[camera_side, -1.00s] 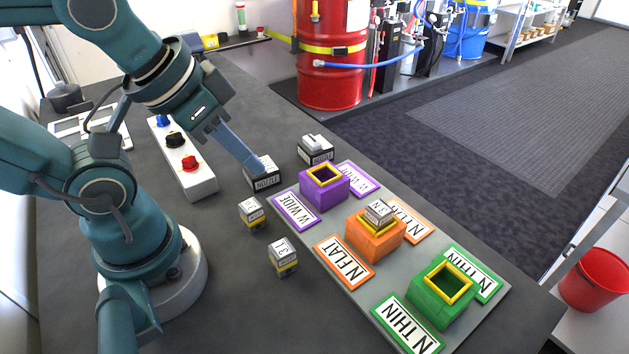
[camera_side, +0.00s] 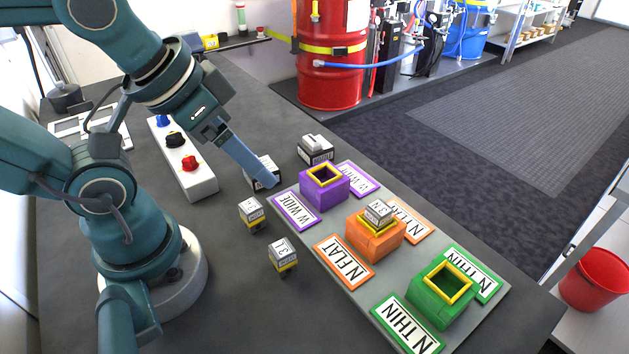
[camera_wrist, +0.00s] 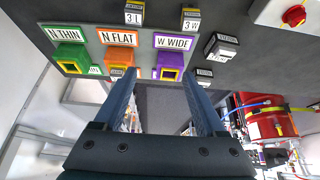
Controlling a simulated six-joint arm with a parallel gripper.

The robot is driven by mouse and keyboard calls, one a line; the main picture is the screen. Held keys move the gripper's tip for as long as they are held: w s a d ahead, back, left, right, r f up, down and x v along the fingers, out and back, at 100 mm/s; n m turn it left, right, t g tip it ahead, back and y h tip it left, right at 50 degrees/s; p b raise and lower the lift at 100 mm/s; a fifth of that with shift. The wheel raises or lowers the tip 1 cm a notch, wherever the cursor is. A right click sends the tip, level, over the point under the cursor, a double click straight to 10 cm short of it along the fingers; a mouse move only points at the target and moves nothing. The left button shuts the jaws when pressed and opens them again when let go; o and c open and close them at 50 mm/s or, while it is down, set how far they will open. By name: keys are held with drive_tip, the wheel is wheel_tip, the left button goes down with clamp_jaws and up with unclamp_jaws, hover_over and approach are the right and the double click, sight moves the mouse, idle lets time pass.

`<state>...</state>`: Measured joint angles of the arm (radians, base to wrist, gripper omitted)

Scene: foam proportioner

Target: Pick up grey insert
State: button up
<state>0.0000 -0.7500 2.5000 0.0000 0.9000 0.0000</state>
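My gripper (camera_side: 268,182) points down and to the right in the side view. Its fingers are spread apart in the wrist view (camera_wrist: 160,78), with nothing between them. In the side view a finger partly covers a grey-topped block with a black-and-white label (camera_side: 259,173); I cannot tell whether they touch. A similar grey-topped block (camera_side: 315,150) stands behind it, apart from the gripper. Two smaller grey blocks with yellow bands, (camera_side: 251,211) and (camera_side: 283,255), stand nearer the front. Another small grey block (camera_side: 378,211) sits on the orange holder (camera_side: 374,238). Which one is the grey insert is unclear.
The purple holder (camera_side: 323,190) and green holder (camera_side: 439,302) have yellow-rimmed openings and stand with the orange one on a grey board. A button box (camera_side: 197,182) stands left of the gripper. The dark bench is clear in front. A red drum (camera_side: 331,80) stands behind.

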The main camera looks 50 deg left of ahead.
idle(0.3)
drive_tip(key=m+g+y, duration=0.4)
drive_tip(key=m+g, duration=0.2)
drive_tip(key=m, duration=1.1)
approach(251, 206)
drive_tip(key=x, duration=0.5)
drive_tip(key=shift+w+a, duration=0.15)
drive_tip(key=shift+a, duration=0.05)
drive_tip(key=shift+d+f+y, duration=0.1)
drive_tip(key=shift+f+y, duration=0.2)
drive_tip(key=shift+f, duration=0.15)
drive_tip(key=shift+s+x, duration=0.2)
drive_tip(key=shift+x, duration=2.25)
clamp_jaws()
